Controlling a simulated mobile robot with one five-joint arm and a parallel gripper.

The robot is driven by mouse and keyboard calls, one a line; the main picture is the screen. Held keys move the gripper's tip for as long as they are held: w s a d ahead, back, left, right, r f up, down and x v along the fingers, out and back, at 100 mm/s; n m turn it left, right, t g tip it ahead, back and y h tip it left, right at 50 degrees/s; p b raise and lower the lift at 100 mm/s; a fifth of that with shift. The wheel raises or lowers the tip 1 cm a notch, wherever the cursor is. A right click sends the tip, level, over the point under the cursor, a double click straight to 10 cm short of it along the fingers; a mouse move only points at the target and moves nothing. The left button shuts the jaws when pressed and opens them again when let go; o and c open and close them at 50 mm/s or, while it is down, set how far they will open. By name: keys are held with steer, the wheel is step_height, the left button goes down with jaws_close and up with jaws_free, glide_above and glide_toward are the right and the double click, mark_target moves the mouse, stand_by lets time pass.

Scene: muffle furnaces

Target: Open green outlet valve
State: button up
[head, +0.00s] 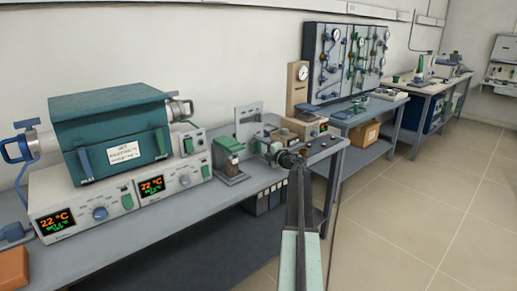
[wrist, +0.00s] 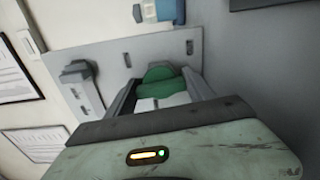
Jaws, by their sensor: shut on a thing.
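The green valve handle (wrist: 158,84) shows in the wrist view between the two fingers of my gripper (wrist: 158,97). The fingers are shut on it, one on each side. It sits in front of a grey mounting plate (wrist: 120,62). In the head view my gripper (head: 291,157) is at the right end of the near bench, by small metal fittings (head: 272,147). I cannot make out the held handle there; my gripper and the fittings crowd that spot. How far the handle is turned cannot be told.
A teal furnace (head: 110,130) stands on two control units reading 22 °C on the near bench (head: 200,212). A blue panel (head: 345,60) with gauges and valves hangs farther back. A grey bracket (wrist: 82,88) stands beside the handle. The tiled floor (head: 430,200) at right is clear.

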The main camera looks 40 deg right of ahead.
steer(key=shift+m, duration=0.6)
steer(key=o, duration=1.4)
steer(key=shift+s, duration=0.55)
steer(key=s, duration=0.6)
steer(key=shift+s+a, duration=0.3)
